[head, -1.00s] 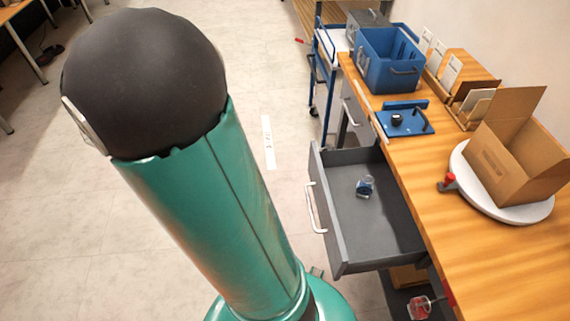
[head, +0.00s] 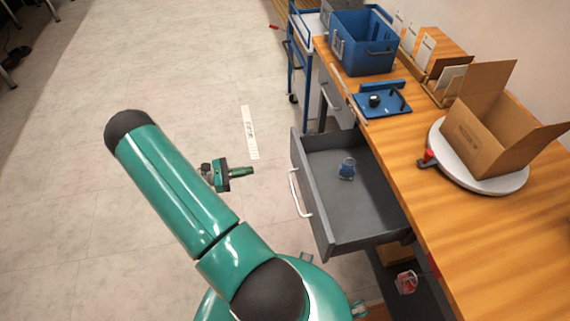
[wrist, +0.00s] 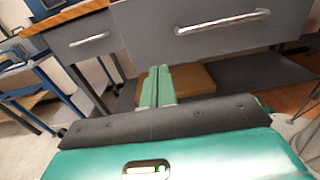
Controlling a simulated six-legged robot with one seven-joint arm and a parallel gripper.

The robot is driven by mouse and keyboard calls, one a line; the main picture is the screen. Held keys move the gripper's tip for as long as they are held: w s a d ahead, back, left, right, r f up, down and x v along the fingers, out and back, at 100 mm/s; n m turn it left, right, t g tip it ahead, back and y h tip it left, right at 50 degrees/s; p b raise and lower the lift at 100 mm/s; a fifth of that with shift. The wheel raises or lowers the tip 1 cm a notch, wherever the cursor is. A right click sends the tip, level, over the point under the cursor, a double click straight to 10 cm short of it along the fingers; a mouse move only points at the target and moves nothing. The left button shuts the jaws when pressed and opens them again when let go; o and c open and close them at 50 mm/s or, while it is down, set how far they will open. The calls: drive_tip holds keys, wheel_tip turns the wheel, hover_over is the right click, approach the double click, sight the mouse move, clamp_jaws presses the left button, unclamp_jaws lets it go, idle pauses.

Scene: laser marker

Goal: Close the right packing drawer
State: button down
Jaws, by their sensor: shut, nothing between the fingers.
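The right packing drawer (head: 318,222) is grey with a white bar handle (head: 300,192) and stands pulled out from under the wooden bench. A small blue and clear item (head: 347,169) lies inside it. My gripper (head: 250,171) is shut and empty, left of the drawer front and apart from it, pointing towards it. In the wrist view, my shut green fingers (wrist: 157,86) show below the drawer front (wrist: 210,22) and its handle (wrist: 222,21). Whether they touch anything there I cannot tell.
Another grey drawer front (wrist: 92,50) shows to the left in the wrist view. On the bench (head: 450,215) stand a blue crate (head: 362,50), a blue fixture (head: 382,100) and a cardboard box (head: 490,135) on a white turntable (head: 455,165). A blue cart (head: 300,75) stands behind.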

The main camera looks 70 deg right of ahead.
sight(296, 162)
drive_tip(key=x, duration=1.4)
drive_tip(key=shift+d, duration=0.2)
drive_tip(key=shift+s, duration=0.2)
drive_tip(key=x, duration=2.4)
drive_tip(key=shift+w+d+r, duration=0.15)
drive_tip(key=shift+r, duration=0.15)
drive_tip(key=shift+s+d+r, duration=0.1)
drive_tip(key=shift+s+d, duration=0.1)
drive_tip(key=shift+s, duration=0.2)
drive_tip(key=shift+w, duration=0.25)
drive_tip(key=v, duration=1.4)
drive_tip(key=shift+a+f, duration=0.25)
drive_tip(key=shift+a, duration=0.05)
